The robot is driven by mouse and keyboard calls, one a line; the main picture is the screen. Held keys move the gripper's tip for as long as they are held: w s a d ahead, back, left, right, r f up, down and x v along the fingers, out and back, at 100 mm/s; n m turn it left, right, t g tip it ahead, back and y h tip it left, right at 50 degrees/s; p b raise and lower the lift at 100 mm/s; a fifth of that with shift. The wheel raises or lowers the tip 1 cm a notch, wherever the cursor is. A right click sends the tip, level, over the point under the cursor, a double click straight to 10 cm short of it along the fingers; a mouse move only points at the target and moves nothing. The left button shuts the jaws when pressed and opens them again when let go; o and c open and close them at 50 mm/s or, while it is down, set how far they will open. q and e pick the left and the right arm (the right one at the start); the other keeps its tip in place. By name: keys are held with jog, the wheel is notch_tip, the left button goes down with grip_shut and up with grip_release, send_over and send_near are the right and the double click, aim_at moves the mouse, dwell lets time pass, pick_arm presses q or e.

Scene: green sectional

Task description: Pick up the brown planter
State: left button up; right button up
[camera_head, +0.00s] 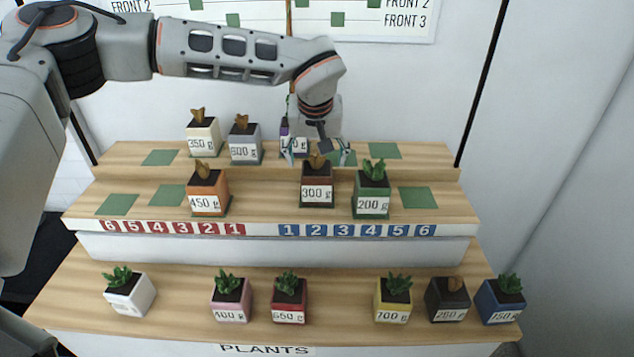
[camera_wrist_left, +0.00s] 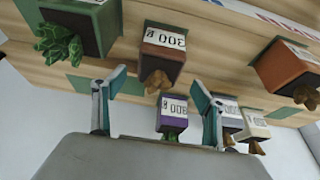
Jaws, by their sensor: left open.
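The brown planter (camera_head: 317,194) with a "300 g" label and a tan plant stands upright on the middle step, above the blue numbers. My left gripper (camera_head: 318,152) is open and empty, just above and behind it, pointing down. In the left wrist view, the brown planter (camera_wrist_left: 163,58) appears upside down beyond my open fingers (camera_wrist_left: 157,84). The planter is not between the fingertips there. My right gripper is in neither view.
The green planter (camera_head: 372,200) stands close on the right and the orange planter (camera_head: 207,199) farther left. A purple planter (camera_head: 285,133) is on the step behind, partly hidden by my gripper. Several planters line the front shelf (camera_head: 180,321).

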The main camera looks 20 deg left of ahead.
aim_at(317, 168)
pick_arm(q)
jog(key=x, duration=0.5)
jog(key=shift+s+d, duration=0.15)
jog(key=shift+s, duration=0.05)
jog(key=c, duration=1.4)
jog(key=shift+c, duration=0.2)
jog(key=shift+r, duration=0.1)
